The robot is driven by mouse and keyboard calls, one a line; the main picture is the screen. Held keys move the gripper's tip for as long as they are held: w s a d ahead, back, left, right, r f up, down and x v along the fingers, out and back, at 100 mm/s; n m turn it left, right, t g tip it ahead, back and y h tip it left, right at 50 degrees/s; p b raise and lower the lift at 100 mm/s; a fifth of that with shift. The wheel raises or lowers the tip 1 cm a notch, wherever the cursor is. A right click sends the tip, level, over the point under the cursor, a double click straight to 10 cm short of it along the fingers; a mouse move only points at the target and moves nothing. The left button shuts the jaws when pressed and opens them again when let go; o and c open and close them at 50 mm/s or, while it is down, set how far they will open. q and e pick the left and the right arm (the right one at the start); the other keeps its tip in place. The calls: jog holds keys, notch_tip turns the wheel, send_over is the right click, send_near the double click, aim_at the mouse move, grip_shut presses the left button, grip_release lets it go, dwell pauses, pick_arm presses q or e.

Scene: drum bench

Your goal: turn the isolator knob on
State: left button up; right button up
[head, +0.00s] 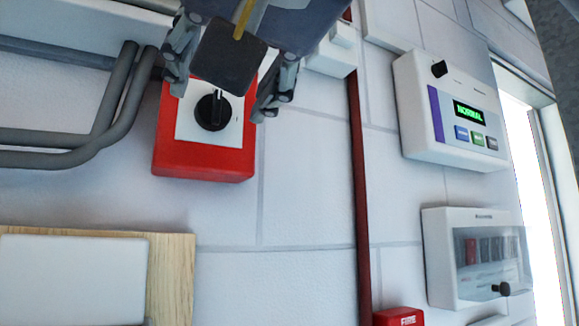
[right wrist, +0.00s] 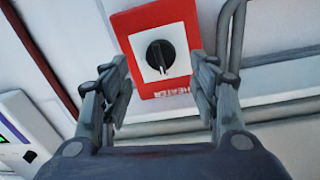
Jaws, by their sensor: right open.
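The isolator knob (head: 212,112) is a round black knob with a white mark, on a white plate in a red wall box (head: 205,165). In the head view its mark points up. The knob (right wrist: 159,56) also shows in the right wrist view, with its mark towards the "HEATER" lettering. My right gripper (head: 221,101) is open and empty, with one finger to each side of the knob. In the right wrist view the gripper's (right wrist: 160,72) fingers stand apart, nearer the camera than the knob, with no contact visible. My left gripper is not in view.
Grey pipes (head: 110,110) run beside the red box on the left. A dark red vertical pipe (head: 357,190) stands to the right. Further right are a control panel (head: 445,115) reading "NORMAL" and a breaker box (head: 440,255). A wood-edged board (head: 172,270) is below.

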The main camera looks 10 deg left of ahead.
aim_at(216, 105)
jog(key=p+x, duration=0.1)
jog(key=x, duration=0.4)
jog(key=shift+w+a, duration=0.2)
jog(key=shift+w, duration=0.05)
jog(key=c, duration=1.1)
